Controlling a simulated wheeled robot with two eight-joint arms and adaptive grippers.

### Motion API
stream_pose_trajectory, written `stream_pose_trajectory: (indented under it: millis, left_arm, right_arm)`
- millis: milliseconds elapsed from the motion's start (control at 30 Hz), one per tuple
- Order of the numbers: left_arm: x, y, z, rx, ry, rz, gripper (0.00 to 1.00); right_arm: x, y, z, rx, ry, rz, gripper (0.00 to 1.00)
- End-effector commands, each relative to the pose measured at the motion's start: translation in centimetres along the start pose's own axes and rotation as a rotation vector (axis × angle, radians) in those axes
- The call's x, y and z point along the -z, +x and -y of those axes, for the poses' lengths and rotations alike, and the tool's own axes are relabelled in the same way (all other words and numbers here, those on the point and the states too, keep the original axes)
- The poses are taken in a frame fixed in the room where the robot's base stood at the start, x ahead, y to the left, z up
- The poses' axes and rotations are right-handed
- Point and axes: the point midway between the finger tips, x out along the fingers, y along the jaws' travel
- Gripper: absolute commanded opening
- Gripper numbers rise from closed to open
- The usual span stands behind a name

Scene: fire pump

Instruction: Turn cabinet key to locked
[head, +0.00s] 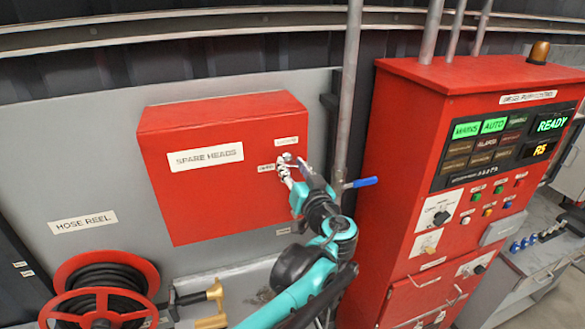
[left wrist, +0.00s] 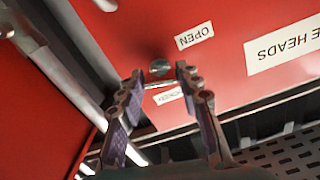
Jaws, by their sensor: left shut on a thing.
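The red spare heads cabinet (head: 215,205) hangs on the grey wall panel, and its lower right front carries a small metal key lock. My left gripper (head: 285,172) is at this lock, with its fingers on either side of the key (left wrist: 159,67). In the left wrist view the left gripper (left wrist: 157,85) is shut on the key, whose shaft is mostly hidden. The OPEN label (left wrist: 194,36) is beside the lock. A second small label (left wrist: 168,96) is partly covered by the fingers and hard to read. My right gripper is not in view.
A vertical grey pipe (head: 349,100) with a blue-handled valve (head: 361,183) stands close right of the cabinet. The red pump control panel (head: 400,150) is farther right. A red hose reel (head: 105,285) and a brass nozzle (head: 213,300) are at lower left.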

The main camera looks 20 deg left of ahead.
Motion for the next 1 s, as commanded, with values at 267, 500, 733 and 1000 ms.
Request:
stream_pose_trajectory:
  millis: [267,500,733,1000]
  left_arm:
    - [-0.01,0.02,-0.01,0.0,0.261,-0.001,0.05]
    - [0.02,0.02,-0.02,0.0,0.489,-0.001,0.05]
    - [0.04,0.02,-0.02,0.001,0.708,-0.002,0.05]
    - [0.04,0.02,-0.02,0.001,0.961,-0.002,0.05]
  right_arm:
    - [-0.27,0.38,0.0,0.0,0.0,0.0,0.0]
    - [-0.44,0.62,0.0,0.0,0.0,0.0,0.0]
    - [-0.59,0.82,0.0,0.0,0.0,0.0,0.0]
    - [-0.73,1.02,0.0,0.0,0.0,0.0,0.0]
